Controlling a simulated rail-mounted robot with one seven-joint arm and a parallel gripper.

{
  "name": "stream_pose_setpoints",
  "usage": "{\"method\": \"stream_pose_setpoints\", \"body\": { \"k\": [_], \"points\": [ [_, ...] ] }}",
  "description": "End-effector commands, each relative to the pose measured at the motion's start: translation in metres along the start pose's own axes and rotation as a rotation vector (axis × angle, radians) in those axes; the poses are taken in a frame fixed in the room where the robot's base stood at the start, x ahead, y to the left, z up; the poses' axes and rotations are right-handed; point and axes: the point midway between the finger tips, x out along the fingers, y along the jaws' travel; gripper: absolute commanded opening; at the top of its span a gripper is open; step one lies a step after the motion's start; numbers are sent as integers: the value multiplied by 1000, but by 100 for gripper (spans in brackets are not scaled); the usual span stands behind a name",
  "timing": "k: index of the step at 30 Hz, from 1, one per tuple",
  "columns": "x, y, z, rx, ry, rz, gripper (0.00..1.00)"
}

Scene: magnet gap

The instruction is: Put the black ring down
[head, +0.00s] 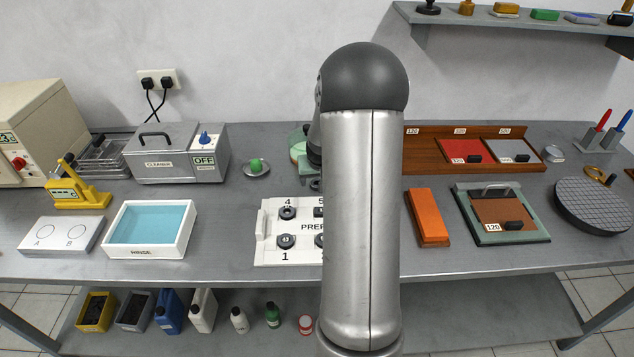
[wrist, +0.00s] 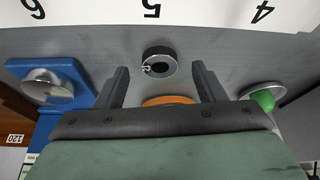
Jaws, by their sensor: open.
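The black ring (wrist: 159,62), with a bright metal rim, shows in the wrist view on the grey table, just off the edge of the white numbered board (wrist: 210,10), near its 5. My gripper (wrist: 161,78) is open. Its two fingers stand apart on either side of the ring's line, and neither touches it in this view. In the head view my arm hides most of my gripper and part of the board (head: 262,228). Several dark rings sit on the board there, one by the 4 (head: 288,213) and one by the 1 (head: 286,241).
A small dish with a green knob (head: 256,168) stands left of my arm; its green knob (wrist: 264,100) shows at right in the wrist view. A blue block with a metal knob (wrist: 48,84) is at left there. An orange block (head: 427,217) lies right of the arm.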

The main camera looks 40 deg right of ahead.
Motion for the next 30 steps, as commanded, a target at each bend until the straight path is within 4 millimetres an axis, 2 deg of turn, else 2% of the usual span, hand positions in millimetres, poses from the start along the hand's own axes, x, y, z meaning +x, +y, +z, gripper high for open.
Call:
{"method": "stream_pose_setpoints", "body": {
  "k": [3, 10, 11, 16, 18, 26, 30],
  "points": [
    [10, 0, 0, 0, -1, 0, 63],
    [12, 0, 0, 0, 1, 0, 63],
    [12, 0, 0, 0, 1, 0, 60],
    [12, 0, 0, 0, 0, 0, 14],
    [12, 0, 0, 0, 1, 0, 10],
    [10, 0, 0, 0, 1, 0, 10],
    [3, 0, -4, 0, 3, 1, 10]
  ]
}}
